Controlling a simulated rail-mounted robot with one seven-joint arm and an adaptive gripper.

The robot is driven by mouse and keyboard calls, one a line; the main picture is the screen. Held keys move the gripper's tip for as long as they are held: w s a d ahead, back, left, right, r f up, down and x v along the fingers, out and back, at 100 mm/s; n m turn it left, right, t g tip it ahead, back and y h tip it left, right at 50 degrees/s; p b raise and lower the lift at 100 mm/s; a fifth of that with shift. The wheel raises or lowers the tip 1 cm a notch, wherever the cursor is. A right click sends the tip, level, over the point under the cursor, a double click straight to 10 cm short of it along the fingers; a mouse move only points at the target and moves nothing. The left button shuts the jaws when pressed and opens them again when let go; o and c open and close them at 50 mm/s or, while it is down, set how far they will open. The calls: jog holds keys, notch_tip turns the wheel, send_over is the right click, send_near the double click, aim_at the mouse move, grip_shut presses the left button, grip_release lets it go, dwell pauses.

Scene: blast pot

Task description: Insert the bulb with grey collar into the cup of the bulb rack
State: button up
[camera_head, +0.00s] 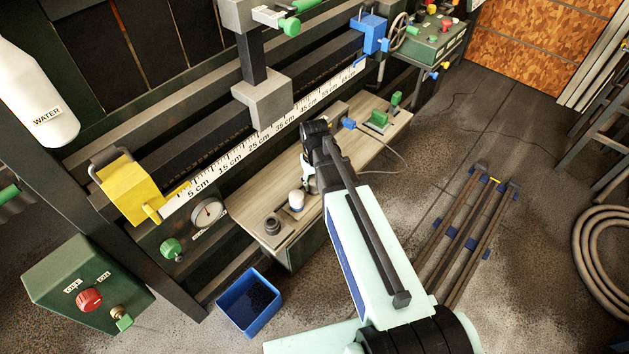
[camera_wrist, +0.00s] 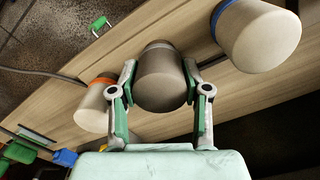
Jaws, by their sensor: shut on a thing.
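In the wrist view my gripper (camera_wrist: 160,72) is shut on a grey-brown rounded bulb (camera_wrist: 162,85), one finger on each side. A greyish collar (camera_wrist: 159,45) shows at its far end. In the head view my gripper (camera_head: 309,182) is low over the wooden bench (camera_head: 372,150), and the arm mostly hides the held bulb. A dark round cup-like piece (camera_head: 272,226) stands at the bench's near left end; I cannot tell whether it is the rack's cup. Whether the held bulb touches the bench is unclear.
A pale bulb with a blue collar (camera_wrist: 258,38) is close right of the held one; one with an orange collar (camera_wrist: 95,105) is close left. A green clamp (camera_head: 379,119) and cable lie farther along the bench. A blue bin (camera_head: 250,300) stands on the floor.

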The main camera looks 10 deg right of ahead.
aim_at(314, 178)
jog(key=shift+f, duration=0.15)
jog(key=o, duration=1)
notch_tip(314, 178, up, 12)
jog(key=shift+a, duration=0.1)
